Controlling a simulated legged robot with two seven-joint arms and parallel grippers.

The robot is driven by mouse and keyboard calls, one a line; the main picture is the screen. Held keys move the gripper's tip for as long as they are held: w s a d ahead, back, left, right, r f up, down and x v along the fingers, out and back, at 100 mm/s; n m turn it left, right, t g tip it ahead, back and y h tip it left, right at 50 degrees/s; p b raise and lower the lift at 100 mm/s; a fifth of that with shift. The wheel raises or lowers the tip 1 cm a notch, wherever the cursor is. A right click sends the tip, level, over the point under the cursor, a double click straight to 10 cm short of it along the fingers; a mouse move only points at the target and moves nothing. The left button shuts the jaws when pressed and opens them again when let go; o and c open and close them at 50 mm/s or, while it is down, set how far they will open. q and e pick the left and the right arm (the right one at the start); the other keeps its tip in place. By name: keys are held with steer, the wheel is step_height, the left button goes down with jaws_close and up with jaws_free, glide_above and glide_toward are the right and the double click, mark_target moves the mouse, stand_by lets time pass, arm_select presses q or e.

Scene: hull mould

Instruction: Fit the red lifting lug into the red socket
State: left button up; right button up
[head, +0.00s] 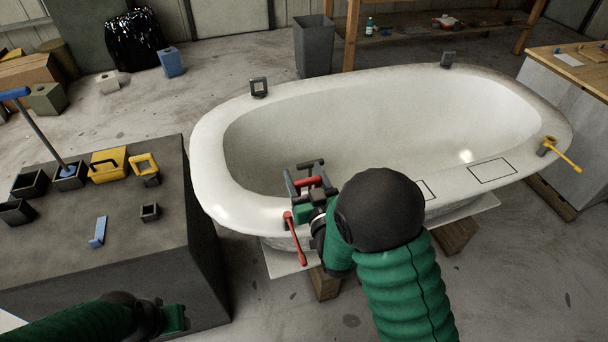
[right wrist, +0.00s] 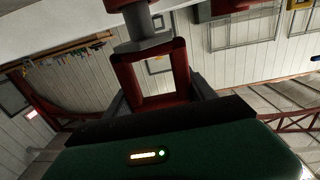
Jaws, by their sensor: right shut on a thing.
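My right gripper (head: 307,184) is shut on the red lifting lug (head: 312,182), over the near left rim of the white hull mould (head: 207,160). In the right wrist view the lug (right wrist: 152,82) is a red square ring between dark fingers, with a grey stem (right wrist: 140,30) pointing up the picture. A red part (right wrist: 122,5) shows at the stem's far end; whether they touch is unclear. A red lever (head: 296,238) hangs at the near rim beside my gripper. The red socket is not clearly seen, largely hidden by my gripper. My left gripper (head: 175,318) is low at left, its jaws unclear.
A dark bench (head: 60,240) at left holds black boxes (head: 28,184), a yellow case (head: 108,163), a yellow lug (head: 145,164) and a blue piece (head: 98,232). Grey lugs (head: 258,87) (head: 447,60) stand on the far rim. A yellow lever (head: 564,157) is at the right rim.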

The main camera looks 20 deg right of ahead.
arm_select(q)
steer(key=shift+s+b+x, duration=0.25)
steer(key=shift+b+x, duration=0.8)
steer(key=shift+x, duration=0.1)
arm_select(e)
steer(key=shift+f, duration=1.2)
steer(key=o, duration=1.8)
steer(key=shift+o, duration=0.2)
arm_select(q)
steer(key=shift+f, duration=0.1)
arm_select(e)
steer(key=shift+f, duration=0.1)
